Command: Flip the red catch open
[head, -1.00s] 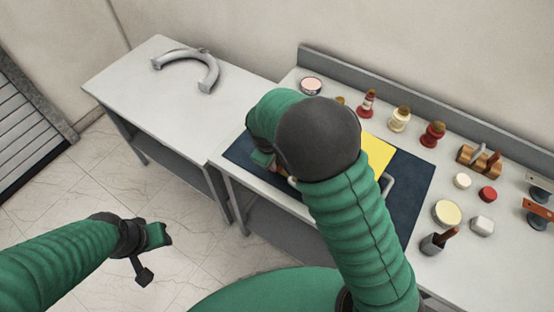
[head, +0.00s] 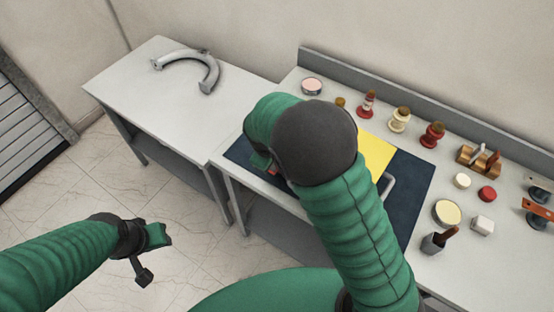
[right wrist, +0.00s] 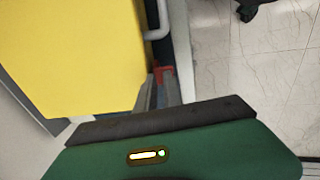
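The red catch (right wrist: 160,72) shows in the right wrist view at the edge of a yellow-faced box (right wrist: 75,55), beside a pale handle. In the head view the yellow face (head: 376,152) is partly hidden behind my right arm. My right gripper (right wrist: 161,88) has its grey fingertips right at the catch; whether they touch or grip it is unclear. In the head view this gripper (head: 266,163) is mostly hidden by my own arm, with a bit of red beside it. My left gripper (head: 152,254) is empty over the floor, its fingers apart.
The box lies on a dark blue mat (head: 410,205) on the workbench. Coils, bushings and small parts stand to the right, with a grey cup (head: 433,243). A second table (head: 145,85) at left holds a grey curved part (head: 205,70).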

